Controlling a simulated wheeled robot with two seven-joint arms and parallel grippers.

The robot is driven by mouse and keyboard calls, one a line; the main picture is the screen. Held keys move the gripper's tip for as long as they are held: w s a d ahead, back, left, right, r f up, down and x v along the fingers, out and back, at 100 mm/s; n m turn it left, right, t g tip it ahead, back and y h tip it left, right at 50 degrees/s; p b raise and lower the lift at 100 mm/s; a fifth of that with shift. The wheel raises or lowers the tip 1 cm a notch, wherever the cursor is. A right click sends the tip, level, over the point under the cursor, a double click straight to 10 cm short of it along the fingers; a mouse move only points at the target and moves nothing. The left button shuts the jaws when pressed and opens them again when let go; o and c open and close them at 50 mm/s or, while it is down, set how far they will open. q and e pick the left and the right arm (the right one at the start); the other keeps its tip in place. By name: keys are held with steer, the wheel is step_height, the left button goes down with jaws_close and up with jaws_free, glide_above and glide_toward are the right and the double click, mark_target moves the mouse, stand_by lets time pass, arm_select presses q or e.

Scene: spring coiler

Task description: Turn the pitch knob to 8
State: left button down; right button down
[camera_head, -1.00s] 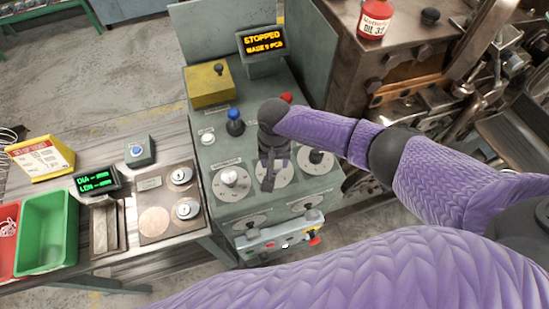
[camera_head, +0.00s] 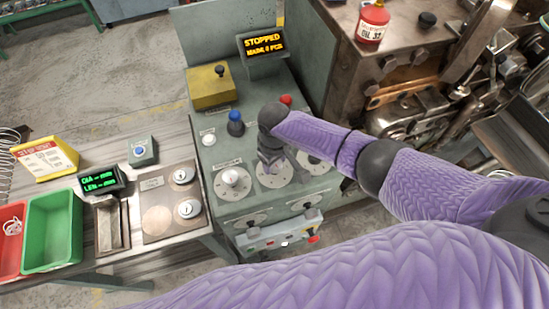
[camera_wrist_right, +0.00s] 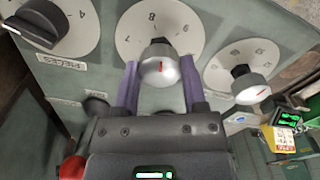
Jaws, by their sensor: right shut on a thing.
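The middle dial (camera_head: 268,180) on the grey-green machine front is a white disc, largely covered by my right gripper (camera_head: 270,164) in the head view. In the right wrist view its white plate (camera_wrist_right: 185,25) carries printed figures, with 8 and 9 legible near the top. A silver knob (camera_wrist_right: 158,68) with a red mark stands at its centre. My right gripper (camera_wrist_right: 160,76) has its purple fingers on either side of this knob and is shut on it. The dial's name label is hidden. My left gripper is not in view.
Dials flank it on the left (camera_head: 232,182) and right (camera_head: 316,160); the latter is labelled PIECES in the wrist view. A blue-topped knob (camera_head: 235,122) and red button (camera_head: 286,99) stand behind. The display (camera_head: 263,45) reads STOPPED. A green bin (camera_head: 52,230) sits at left.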

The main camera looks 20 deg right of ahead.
steer(key=shift+n, duration=1.6)
steer(key=shift+c, duration=0.7)
jaws_free()
step_height(320, 180, up, 10)
steer(key=p, duration=0.3)
